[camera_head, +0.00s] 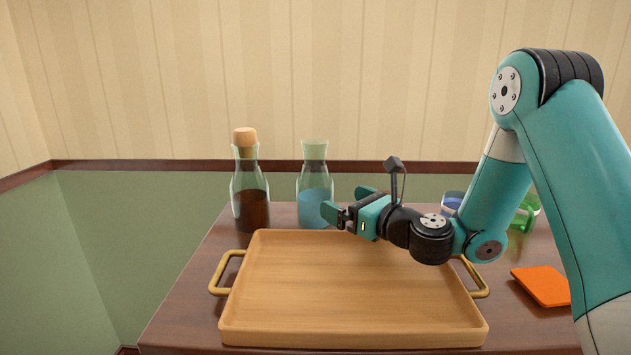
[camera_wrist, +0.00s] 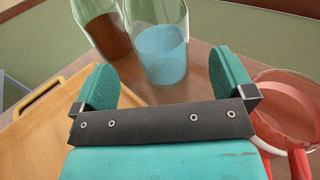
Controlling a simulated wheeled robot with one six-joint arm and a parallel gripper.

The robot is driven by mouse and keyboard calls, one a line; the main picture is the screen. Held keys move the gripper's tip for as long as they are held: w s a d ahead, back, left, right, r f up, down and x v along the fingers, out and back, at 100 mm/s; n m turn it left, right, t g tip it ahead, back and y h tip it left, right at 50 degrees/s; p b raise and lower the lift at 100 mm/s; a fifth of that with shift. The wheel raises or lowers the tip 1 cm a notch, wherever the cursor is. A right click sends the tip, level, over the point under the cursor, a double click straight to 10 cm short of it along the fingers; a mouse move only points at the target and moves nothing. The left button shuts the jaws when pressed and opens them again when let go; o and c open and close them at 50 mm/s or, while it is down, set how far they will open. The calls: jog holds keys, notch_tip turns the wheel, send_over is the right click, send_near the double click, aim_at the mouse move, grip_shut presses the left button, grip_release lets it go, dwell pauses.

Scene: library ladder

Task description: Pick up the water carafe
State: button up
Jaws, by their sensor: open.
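The water carafe (camera_head: 313,187) is clear glass with blue water and stands upright at the back of the table, behind the tray. It also shows in the wrist view (camera_wrist: 163,52), ahead of my gripper and roughly centred between the fingers, its top cut off by the frame. My gripper (camera_head: 347,204) is open and empty, reaching left over the tray's back edge. In the wrist view its two green fingers (camera_wrist: 165,78) point towards the carafe, which stands just beyond the fingertips. I cannot tell whether either finger touches the glass.
A corked bottle of brown liquid (camera_head: 250,190) stands left of the carafe. An empty wooden tray (camera_head: 350,290) with brass handles fills the front. An orange square (camera_head: 541,286) lies at right. Green glass (camera_head: 525,215) is partly behind my arm. A reddish round vessel (camera_wrist: 290,105) is right of my gripper.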

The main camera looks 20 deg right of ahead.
aim_at(328, 193)
jog(key=shift+w+a+r+p, duration=0.2)
jog(key=shift+w+a+p, duration=0.1)
jog(key=shift+w+p, duration=0.3)
jog(key=shift+w+a+r+p, duration=0.15)
jog(key=shift+w+a+p, duration=0.1)
jog(key=shift+w+p, duration=0.25)
jog(key=shift+w+a+f+p, duration=0.3)
jog(key=shift+w+p, duration=0.2)
jog(key=shift+p, duration=0.2)
jog(key=p, duration=0.1)
jog(key=w+p, duration=0.1)
jog(key=p, duration=0.1)
jog(key=shift+w+a+r, duration=0.1)
jog(key=shift+a+r, duration=0.15)
jog(key=shift+a, duration=0.15)
jog(key=p+x, duration=0.2)
jog(key=x, duration=0.1)
jog(key=shift+a+f, duration=0.1)
jog(key=shift+f, duration=0.1)
jog(key=shift+w+a+f, duration=0.1)
jog(key=shift+w, duration=0.2)
jog(key=shift+c, duration=0.2)
jog(key=c, duration=1.3)
jog(key=shift+o, duration=0.2)
